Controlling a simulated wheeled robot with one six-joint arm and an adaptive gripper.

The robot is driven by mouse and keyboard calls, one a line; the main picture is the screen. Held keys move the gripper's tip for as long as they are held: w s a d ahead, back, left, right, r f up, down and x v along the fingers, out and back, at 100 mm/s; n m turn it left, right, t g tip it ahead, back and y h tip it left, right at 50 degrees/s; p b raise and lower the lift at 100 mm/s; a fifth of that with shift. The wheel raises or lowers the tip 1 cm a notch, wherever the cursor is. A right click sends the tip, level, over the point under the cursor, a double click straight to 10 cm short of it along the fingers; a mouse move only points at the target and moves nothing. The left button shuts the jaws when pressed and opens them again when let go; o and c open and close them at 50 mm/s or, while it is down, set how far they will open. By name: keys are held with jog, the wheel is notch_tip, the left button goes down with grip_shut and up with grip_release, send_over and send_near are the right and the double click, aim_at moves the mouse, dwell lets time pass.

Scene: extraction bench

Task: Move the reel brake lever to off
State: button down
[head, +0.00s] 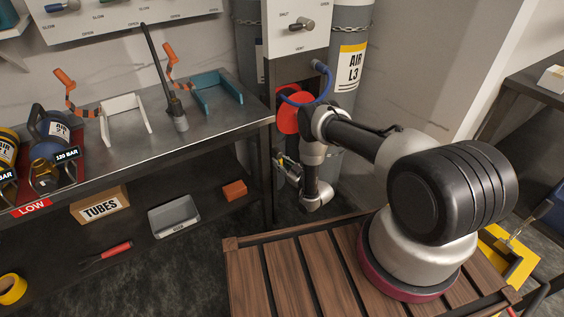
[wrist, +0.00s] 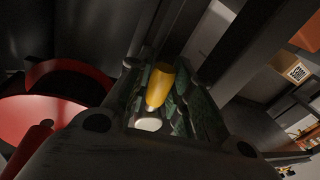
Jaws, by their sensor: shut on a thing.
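The red reel (head: 288,118) with a blue hose (head: 327,85) hangs below the white panel in the head view. Its red discs (wrist: 70,115) fill the left of the wrist view. My gripper (head: 284,163) is beside the reel and low, partly hidden by my arm. In the wrist view my gripper (wrist: 166,108) is shut on a yellow handle with a pale end, taken as the reel brake lever (wrist: 161,84). The handle lies between the two dark green finger pads. The lever's pivot and any off marking are hidden.
A metal bench (head: 205,135) stands left of the reel, its corner near my gripper. The grey AIR L3 cylinder (head: 350,65) is behind. Dark posts flank the gripper in the wrist view. A TUBES box (head: 100,205) and a grey tray (head: 174,215) sit on the lower shelf.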

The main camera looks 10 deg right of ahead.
jog(key=shift+s+a+m, duration=0.15)
jog(key=shift+a+m, duration=0.3)
jog(key=shift+m, duration=0.65)
jog(key=c, duration=1.3)
grip_release()
jog(key=shift+o, duration=0.2)
jog(key=v, duration=1.2)
jog(key=shift+f, duration=0.25)
jog(key=shift+a, duration=0.1)
